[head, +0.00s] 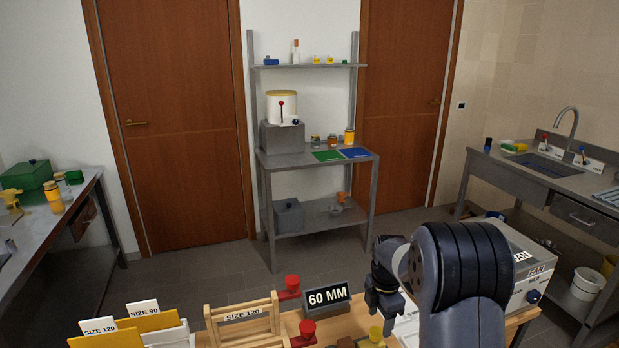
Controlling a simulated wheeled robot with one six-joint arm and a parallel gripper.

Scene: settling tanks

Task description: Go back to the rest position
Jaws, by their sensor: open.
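My gripper (384,308) hangs low at the front of the view, over the right part of the wooden table (345,326). It points down, and its jaws are open. I see nothing held in it. The fingertips are small and dark, so their exact gap is hard to make out. My arm's large dark joints hide part of the table and of the grey FAN box (530,262) to the right.
A metal shelf unit (300,160) is at the back, a bench (75,190) at left, a sink counter (535,175) at right. Open floor (210,270) lies between.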

